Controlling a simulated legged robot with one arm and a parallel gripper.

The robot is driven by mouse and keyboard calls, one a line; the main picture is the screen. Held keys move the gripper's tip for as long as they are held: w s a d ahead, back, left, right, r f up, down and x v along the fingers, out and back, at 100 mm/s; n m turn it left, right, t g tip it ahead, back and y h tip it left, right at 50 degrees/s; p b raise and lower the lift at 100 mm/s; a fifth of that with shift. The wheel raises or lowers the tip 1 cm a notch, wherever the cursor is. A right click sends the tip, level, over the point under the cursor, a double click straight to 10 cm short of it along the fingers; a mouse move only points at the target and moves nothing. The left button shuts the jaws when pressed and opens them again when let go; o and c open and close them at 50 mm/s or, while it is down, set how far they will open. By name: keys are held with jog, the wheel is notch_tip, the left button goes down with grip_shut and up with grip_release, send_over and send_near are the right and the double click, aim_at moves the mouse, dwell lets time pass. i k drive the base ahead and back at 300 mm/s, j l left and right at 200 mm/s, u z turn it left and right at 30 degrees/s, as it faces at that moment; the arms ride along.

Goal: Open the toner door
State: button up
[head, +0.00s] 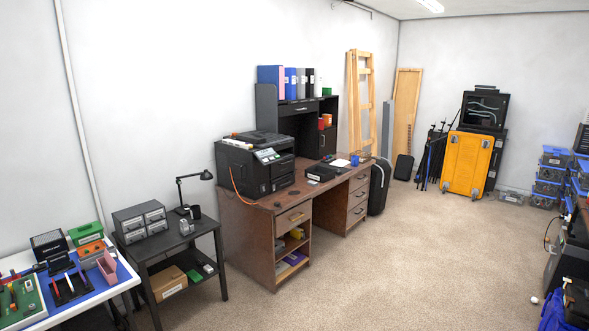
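A black printer (255,165) stands on the left end of a brown wooden desk (262,222), with a small control panel on its front and an orange cable hanging down its left side. Its front and right faces look closed. I cannot tell at this size which panel is the toner door. My gripper does not show in the head view.
A small black table (172,245) with a lamp (193,188) and a grey drawer box (141,221) stands left of the desk. A workbench (122,283) with tools is at the lower left. The carpet (400,265) before the desk is clear. Stacked bins (548,178) stand right.

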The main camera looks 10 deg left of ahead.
aim_at(285, 167)
jog(key=i+j+u, duration=0.15)
jog(key=i+u, duration=0.2)
jog(key=i, duration=0.8)
jog(key=i+j, duration=0.1)
jog(key=i, duration=1.1)
jog(key=i+j, duration=0.1)
jog(key=i, duration=1.1)
jog(key=i+z, duration=0.2)
jog(key=i, duration=0.15)
jog(key=i+j+z, duration=0.15)
jog(key=i, duration=0.25)
jog(key=i+j+z, duration=0.2)
jog(key=i, duration=0.15)
